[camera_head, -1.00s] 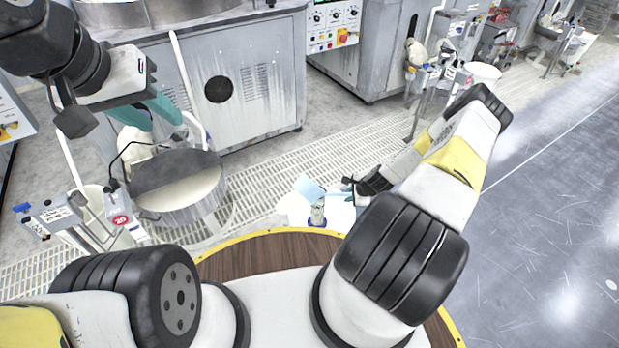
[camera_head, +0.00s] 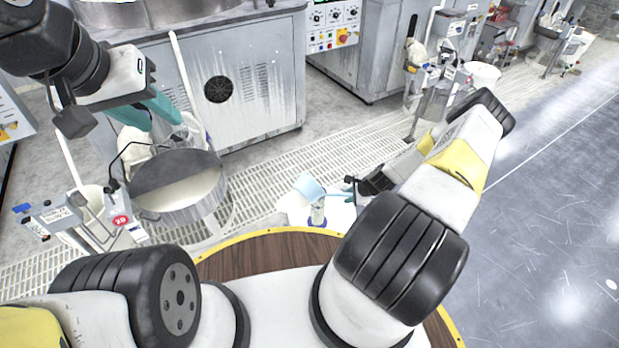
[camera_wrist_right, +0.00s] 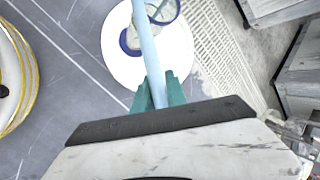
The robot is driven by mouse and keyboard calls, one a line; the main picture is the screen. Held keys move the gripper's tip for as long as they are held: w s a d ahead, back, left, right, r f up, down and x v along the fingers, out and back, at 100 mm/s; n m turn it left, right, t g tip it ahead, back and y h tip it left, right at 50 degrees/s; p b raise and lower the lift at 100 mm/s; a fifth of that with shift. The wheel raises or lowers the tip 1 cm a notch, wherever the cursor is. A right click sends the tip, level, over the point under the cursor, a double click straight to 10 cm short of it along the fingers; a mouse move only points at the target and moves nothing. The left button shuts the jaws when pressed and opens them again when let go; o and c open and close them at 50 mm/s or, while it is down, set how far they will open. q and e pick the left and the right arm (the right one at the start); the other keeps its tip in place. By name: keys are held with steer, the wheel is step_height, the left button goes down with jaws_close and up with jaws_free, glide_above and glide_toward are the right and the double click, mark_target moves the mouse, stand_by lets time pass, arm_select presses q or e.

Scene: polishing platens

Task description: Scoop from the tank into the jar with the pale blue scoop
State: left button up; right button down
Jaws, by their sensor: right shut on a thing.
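The pale blue scoop (camera_head: 308,187) is held over the jar in the head view, its bowl tilted. My right gripper (camera_head: 352,185) is shut on its handle; in the right wrist view the teal fingers (camera_wrist_right: 160,92) close around the pale blue handle (camera_wrist_right: 149,55). The clear jar (camera_head: 318,212) with a blue base stands upright below the scoop; it also shows in the right wrist view (camera_wrist_right: 140,30). Whether anything is in the bowl is unclear. The round tank (camera_head: 190,213), holding pale liquid, stands at left. My left gripper (camera_head: 160,122) is empty, teal fingers apart, above and behind the tank.
The jar stands on a round white top (camera_head: 338,215), beyond my brown-topped base. A grey cover lies over the tank's rear part. Grey machine cabinets (camera_head: 235,95) stand behind the grated floor.

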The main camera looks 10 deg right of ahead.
steer(key=shift+f+m+g+y, duration=0.4)
steer(key=shift+f+g+y, duration=0.1)
steer(key=shift+f+y, duration=0.6)
stand_by(2.6)
